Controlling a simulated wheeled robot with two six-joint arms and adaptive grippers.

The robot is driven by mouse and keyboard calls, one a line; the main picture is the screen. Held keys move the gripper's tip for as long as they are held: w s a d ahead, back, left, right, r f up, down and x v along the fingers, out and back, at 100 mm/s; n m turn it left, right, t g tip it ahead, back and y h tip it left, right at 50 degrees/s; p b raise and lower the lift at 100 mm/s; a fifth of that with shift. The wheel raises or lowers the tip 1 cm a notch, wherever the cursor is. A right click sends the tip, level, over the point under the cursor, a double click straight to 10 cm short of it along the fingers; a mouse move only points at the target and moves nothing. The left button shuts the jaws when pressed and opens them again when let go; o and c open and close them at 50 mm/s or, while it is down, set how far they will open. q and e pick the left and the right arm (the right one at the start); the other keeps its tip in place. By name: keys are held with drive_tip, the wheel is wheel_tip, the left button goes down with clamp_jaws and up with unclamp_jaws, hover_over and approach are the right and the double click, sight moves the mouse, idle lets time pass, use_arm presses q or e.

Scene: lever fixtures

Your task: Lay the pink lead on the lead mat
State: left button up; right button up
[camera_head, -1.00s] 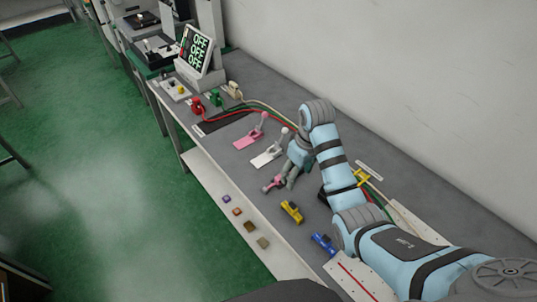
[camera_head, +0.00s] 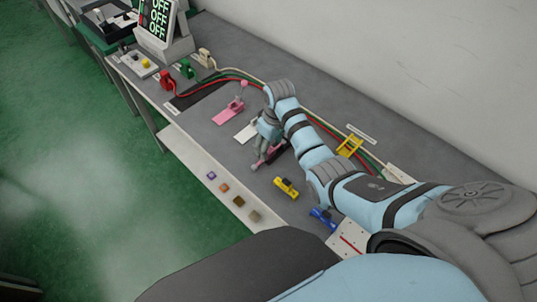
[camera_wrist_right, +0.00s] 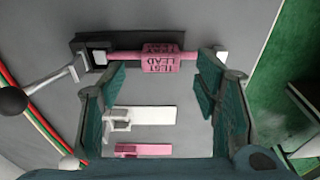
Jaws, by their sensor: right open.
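The pink lead (camera_wrist_right: 160,58), lettered "TEST LEAD", lies across a black lever base (camera_wrist_right: 118,42) in the right wrist view, with its pale plug end to the left. In the head view it shows as a small pink piece (camera_head: 262,159) beside my right gripper (camera_head: 264,141), partly hidden by it. In the wrist view my right gripper (camera_wrist_right: 162,74) is open, its fingers apart on either side of the lead's near side, with no grip on it. A dark mat (camera_head: 196,97) with a white label, probably the lead mat, lies near the red plug. My left gripper is not in view.
A pink lever plate (camera_head: 228,111) and a white lever plate (camera_head: 245,133) stand left of my gripper. Yellow (camera_head: 286,188) and blue (camera_head: 322,218) pieces lie to the right. Red (camera_head: 167,80) and green (camera_head: 186,69) plugs with cables are at the back. Small blocks lie on the lower shelf.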

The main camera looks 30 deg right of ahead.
wheel_tip(320, 180, down, 2)
drive_tip(key=shift+f, duration=0.2)
drive_tip(key=shift+r, duration=0.15)
drive_tip(key=c, duration=1.1)
drive_tip(key=shift+c, duration=0.2)
